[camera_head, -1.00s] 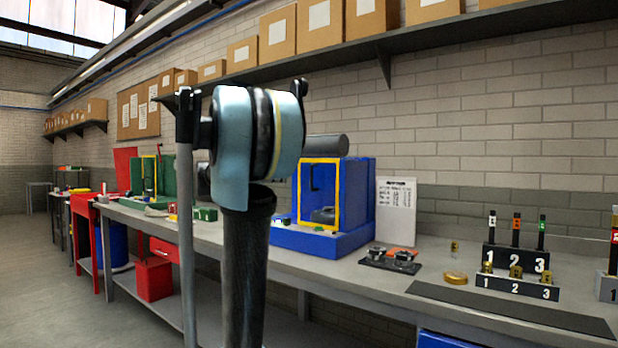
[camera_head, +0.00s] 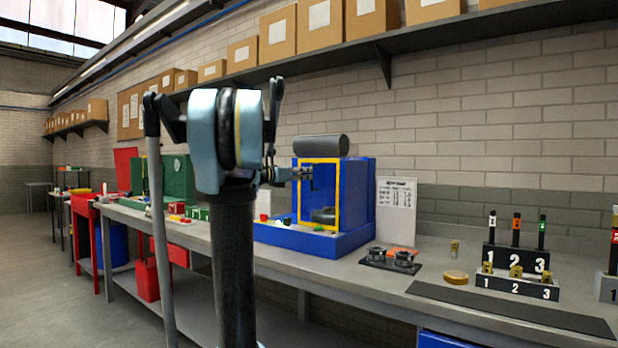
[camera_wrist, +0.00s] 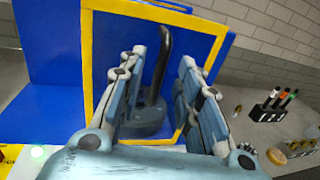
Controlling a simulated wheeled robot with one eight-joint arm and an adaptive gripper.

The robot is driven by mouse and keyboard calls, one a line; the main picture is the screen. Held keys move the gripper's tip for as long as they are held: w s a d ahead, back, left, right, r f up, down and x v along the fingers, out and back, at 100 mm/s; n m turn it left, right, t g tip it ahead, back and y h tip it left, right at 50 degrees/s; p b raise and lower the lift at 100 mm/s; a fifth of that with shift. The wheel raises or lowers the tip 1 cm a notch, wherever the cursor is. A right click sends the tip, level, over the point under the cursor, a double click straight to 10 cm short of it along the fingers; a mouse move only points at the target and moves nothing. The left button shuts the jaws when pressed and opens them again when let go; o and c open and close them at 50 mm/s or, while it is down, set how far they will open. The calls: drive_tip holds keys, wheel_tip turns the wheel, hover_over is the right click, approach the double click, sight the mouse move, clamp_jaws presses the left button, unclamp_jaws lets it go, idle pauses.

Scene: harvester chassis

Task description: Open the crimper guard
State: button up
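The crimper is a blue box (camera_head: 357,195) on the bench, with a dark cylinder on top. Its yellow-framed guard (camera_head: 337,195) covers the front and looks shut; the frame also shows in the wrist view (camera_wrist: 87,70). A dark upright handle (camera_wrist: 165,45) with a curved top stands within the frame outline, above a dark grey body (camera_wrist: 150,122). My gripper (camera_head: 304,173) is at the guard's left side in the head view. In the wrist view my gripper (camera_wrist: 161,68) is open, its fingers on either side of the handle. I cannot tell whether they touch it.
A green machine (camera_head: 178,180) stands left on the bench. To the right are a black fixture (camera_head: 390,261), a yellow ring (camera_head: 454,277) and numbered stands (camera_head: 516,258). A printed sheet (camera_head: 396,205) stands beside the crimper. The bench's front edge lies below.

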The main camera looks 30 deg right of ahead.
sight(311, 186)
drive_tip(key=shift+w+d, duration=0.25)
drive_tip(key=shift+d, duration=0.95)
drive_tip(key=shift+w+d, duration=0.2)
drive_tip(key=shift+d, duration=0.95)
drive_tip(key=shift+c, duration=0.5)
clamp_jaws()
